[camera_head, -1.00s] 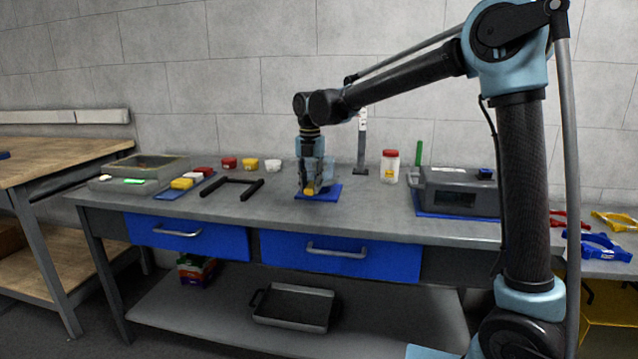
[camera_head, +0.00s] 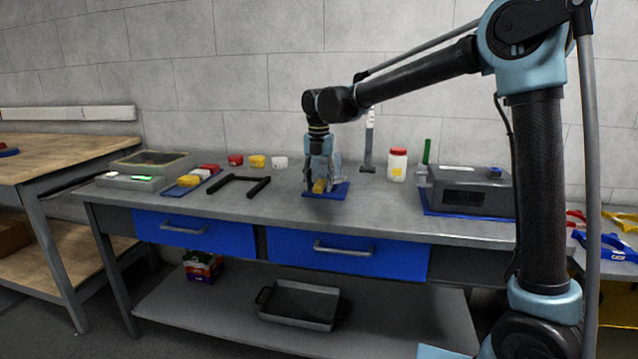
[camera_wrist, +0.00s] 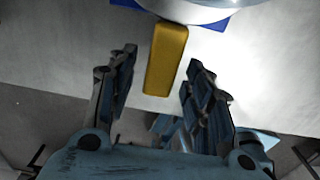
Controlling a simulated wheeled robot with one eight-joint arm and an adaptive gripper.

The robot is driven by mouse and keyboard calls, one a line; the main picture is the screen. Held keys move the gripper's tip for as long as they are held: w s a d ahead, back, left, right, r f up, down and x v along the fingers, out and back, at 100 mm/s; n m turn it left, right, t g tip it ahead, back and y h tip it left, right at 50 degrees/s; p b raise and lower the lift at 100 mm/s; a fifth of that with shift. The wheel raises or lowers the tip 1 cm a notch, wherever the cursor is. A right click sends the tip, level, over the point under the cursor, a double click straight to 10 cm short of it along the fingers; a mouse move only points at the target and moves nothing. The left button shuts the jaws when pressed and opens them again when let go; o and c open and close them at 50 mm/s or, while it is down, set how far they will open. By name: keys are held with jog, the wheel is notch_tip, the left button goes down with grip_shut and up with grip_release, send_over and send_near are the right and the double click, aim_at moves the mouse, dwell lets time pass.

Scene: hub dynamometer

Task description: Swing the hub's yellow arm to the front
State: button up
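The hub's yellow arm (camera_wrist: 166,60) points toward my gripper in the wrist view. It also shows as a small yellow piece (camera_head: 320,186) in the head view. The round silvery hub (camera_wrist: 195,9) is cut off at the top of the wrist view, over a blue mat (camera_head: 341,190). In the head view my gripper largely hides the hub. My gripper (camera_wrist: 160,55) is open, with one finger on each side of the yellow arm. Gaps show between the bar and both fingers in the wrist view.
A red-lidded jar (camera_head: 397,164), a grey upright post (camera_head: 368,145) and a dark grey box unit (camera_head: 470,192) stand to the right. The bench's front edge lies close in front of the mat.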

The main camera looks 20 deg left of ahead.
jog(key=shift+r, duration=0.55)
notch_tip(320, 180, up, 11)
jog(key=shift+f, duration=0.1)
dwell(0.4)
